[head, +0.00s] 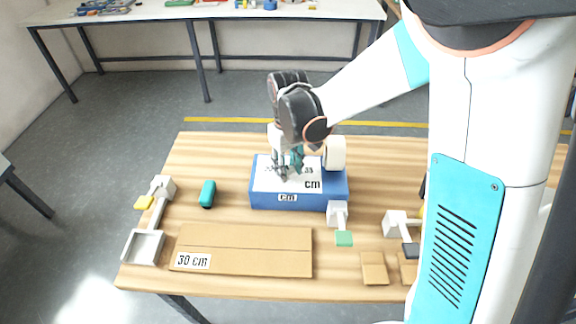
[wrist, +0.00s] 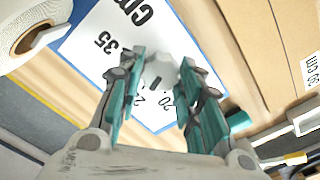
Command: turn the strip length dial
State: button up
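The strip length dial (wrist: 163,73) is a pale round knob with a dark mark, on the white scale card of the blue box (head: 320,198). In the wrist view the numbers 35 and 20 show around it, others are partly covered. The dark mark points toward the lower left, near the 20 side. My gripper (wrist: 163,68) is over the dial, one teal finger on each side of it, close to its edges. Whether the fingers touch it cannot be told. In the head view my gripper (head: 290,172) hides the dial.
A white roll (head: 335,153) stands behind the box's right side. A teal cylinder (head: 208,193) lies left of the box. Flat cardboard marked 30 cm (head: 245,262) lies in front. A white lever with a green tab (head: 344,238) is at the box's front right.

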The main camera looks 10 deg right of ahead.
aim_at(288, 169)
jog(key=o, duration=0.4)
notch_tip(288, 169, up, 12)
dwell(0.5)
dwell(0.3)
jog(key=s+d+r+m+t, duration=0.2)
jog(key=s+d, duration=0.3)
jog(key=s, duration=0.4)
jog(key=s+d+r+m+t, duration=0.2)
jog(key=s+d+t, duration=0.3)
jog(key=s, duration=0.4)
jog(key=shift+s+d+m, duration=0.15)
jog(key=shift+d+m, duration=0.45)
jog(key=shift+m, duration=0.1)
